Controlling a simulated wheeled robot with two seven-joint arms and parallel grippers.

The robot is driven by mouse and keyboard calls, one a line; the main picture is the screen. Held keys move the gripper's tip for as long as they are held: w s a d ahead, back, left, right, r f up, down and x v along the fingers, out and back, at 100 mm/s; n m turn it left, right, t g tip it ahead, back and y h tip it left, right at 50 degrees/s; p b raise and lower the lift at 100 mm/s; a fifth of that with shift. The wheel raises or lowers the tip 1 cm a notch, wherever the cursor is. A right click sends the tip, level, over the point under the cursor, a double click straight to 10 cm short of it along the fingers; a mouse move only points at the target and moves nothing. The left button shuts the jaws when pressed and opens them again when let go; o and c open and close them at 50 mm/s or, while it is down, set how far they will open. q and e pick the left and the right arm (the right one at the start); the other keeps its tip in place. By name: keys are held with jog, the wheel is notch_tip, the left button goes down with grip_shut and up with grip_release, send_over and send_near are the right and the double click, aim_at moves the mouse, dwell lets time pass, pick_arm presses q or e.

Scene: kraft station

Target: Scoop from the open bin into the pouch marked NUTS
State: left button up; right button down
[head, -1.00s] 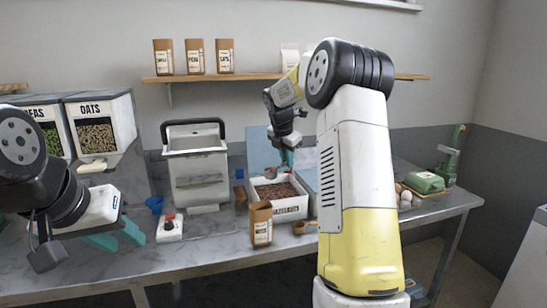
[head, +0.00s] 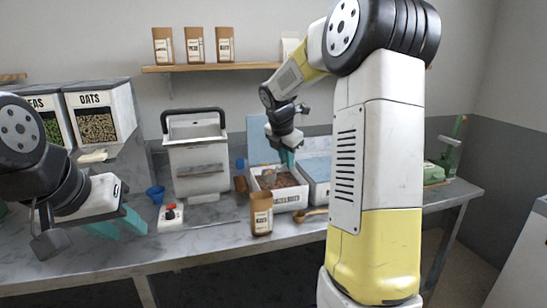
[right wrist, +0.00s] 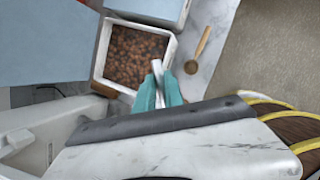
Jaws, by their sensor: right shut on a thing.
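The open bin (head: 287,202) is white, holds brown nuts and has a label on its front. My right gripper (head: 287,160) is shut on a scoop (head: 269,177) whose greyish head is low over or in the nuts; contact is unclear. In the right wrist view its teal fingers (right wrist: 164,90) grip a pale handle (right wrist: 157,75) at the rim of the bin (right wrist: 170,55). A brown pouch (head: 262,216) stands open and upright before the bin; its label is too small to read. My left gripper (head: 118,224) is open and empty at the left.
A wooden scoop (head: 310,214) lies right of the pouch. A lidded bin (head: 318,175) stands beside the open one. A sealer-like white machine (head: 198,168), a red-button box (head: 171,217) and a blue cup (head: 156,193) are to the left. Pouches (head: 195,47) stand on a shelf.

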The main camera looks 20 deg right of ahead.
jog(key=shift+s+a+r+n+h, duration=0.1)
jog(key=shift+a+n+h, duration=0.05)
jog(key=shift+a+h, duration=0.4)
jog(key=shift+s+a+r+n+h, duration=0.15)
jog(key=shift+a+h, duration=0.15)
jog(key=shift+h, duration=0.35)
jog(key=w+a+r+n+g+h, duration=0.1)
jog(key=a+n+h, duration=0.2)
jog(key=h, duration=0.9)
jog(key=a, duration=0.3)
jog(key=shift+w+a+n, duration=0.3)
jog(key=shift+w, duration=0.05)
jog(key=shift+r, duration=2.55)
